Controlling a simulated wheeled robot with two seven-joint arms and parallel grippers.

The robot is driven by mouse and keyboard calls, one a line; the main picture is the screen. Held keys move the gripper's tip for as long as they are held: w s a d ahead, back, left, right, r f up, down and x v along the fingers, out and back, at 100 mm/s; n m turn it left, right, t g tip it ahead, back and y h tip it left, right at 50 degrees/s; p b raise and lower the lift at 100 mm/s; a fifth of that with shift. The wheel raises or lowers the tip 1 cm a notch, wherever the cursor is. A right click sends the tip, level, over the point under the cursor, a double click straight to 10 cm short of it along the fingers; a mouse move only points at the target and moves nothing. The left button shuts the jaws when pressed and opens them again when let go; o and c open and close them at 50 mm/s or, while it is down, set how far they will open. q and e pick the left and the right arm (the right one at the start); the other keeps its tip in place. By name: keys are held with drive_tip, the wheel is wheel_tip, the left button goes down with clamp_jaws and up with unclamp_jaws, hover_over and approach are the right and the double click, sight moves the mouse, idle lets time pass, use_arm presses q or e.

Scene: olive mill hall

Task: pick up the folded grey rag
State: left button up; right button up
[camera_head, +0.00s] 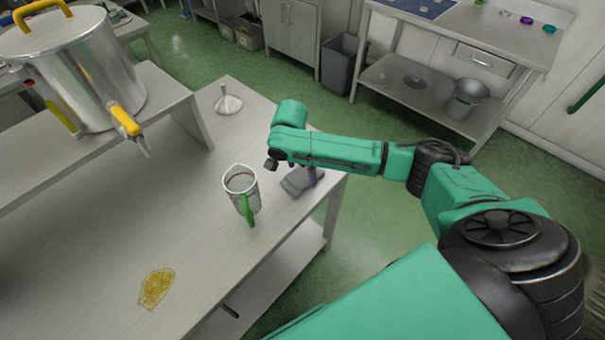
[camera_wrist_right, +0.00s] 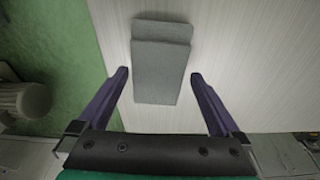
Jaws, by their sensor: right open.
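The folded grey rag (camera_head: 297,184) lies on the metal table (camera_head: 185,215) near its right edge. In the right wrist view the rag (camera_wrist_right: 160,75) is a flat folded rectangle. My right gripper (camera_wrist_right: 159,76) is open, with its purple fingers spread to either side of the rag's near part and gaps showing on both sides. In the head view my right arm reaches in from the right, and its wrist and gripper (camera_head: 308,174) hide part of the rag. How far the fingertips are above the table is unclear. My left gripper is not in view.
A clear measuring jug with a green handle (camera_head: 248,208) stands left of the rag. A white funnel-like piece (camera_head: 228,103) sits behind, and a yellow puddle (camera_head: 156,288) lies in front. A large steel vessel (camera_head: 85,70) stands on a raised shelf at left.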

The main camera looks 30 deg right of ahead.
sight(302, 175)
drive_tip(key=shift+s+d+f, duration=0.1)
drive_tip(key=shift+d+f, duration=0.05)
drive_tip(key=shift+f, duration=0.55)
drive_tip(key=shift+s, duration=0.1)
drive_tip(key=shift+c, duration=0.9)
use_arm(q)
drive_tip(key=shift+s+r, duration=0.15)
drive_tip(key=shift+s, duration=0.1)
use_arm(e)
drive_tip(key=c, duration=1)
drive_tip(key=shift+o, duration=0.2)
